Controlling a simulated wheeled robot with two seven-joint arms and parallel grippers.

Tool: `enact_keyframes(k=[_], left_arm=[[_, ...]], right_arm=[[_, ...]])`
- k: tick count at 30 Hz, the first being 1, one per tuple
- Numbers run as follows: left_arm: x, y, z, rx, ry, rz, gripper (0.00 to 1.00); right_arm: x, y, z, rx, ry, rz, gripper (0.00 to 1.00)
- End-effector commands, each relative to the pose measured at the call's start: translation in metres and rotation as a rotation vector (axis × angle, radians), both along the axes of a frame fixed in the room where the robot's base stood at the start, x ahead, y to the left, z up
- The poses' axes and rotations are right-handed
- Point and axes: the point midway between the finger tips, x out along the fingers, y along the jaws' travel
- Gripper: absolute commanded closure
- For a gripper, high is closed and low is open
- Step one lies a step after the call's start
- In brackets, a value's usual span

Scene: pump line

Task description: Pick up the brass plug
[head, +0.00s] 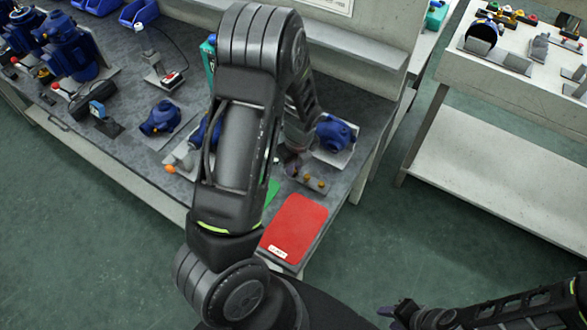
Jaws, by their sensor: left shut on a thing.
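My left gripper (292,166) points down over the right part of the grey bench, at a small pale tray (312,190). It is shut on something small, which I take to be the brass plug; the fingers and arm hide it. Two small brass-coloured pieces (307,177) (321,184) show on the tray just right of the fingertips. I cannot tell whether the gripper's piece touches the tray. My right gripper (388,311) is low at the bottom right, away from the benches, and its jaw opening is unclear.
A red mat (295,226) lies at the bench's front edge, with a green patch (272,190) beside it. A blue pump part (334,133) stands behind the tray. Blue pump housings (161,118) and motors (68,48) stand left. A white table (510,92) is right, across open floor.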

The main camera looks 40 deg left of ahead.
Motion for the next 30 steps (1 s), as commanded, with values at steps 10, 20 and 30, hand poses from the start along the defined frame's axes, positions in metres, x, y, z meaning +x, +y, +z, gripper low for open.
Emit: enact_keyframes(k=[10, 20, 30], left_arm=[[0.001, 0.0, 0.012, -0.001, -0.003, 0.0, 1.0], [0.001, 0.0, 0.067, -0.002, -0.006, -0.001, 1.0], [0.0, 0.0, 0.1, -0.001, 0.0, 0.0, 1.0]], right_arm=[[0.0, 0.0, -0.001, 0.0, 0.0, 0.0, 0.64], [0.001, 0.0, -0.006, 0.002, -0.003, 0.0, 0.64], [0.001, 0.001, -0.008, 0.003, -0.003, 0.001, 0.64]])
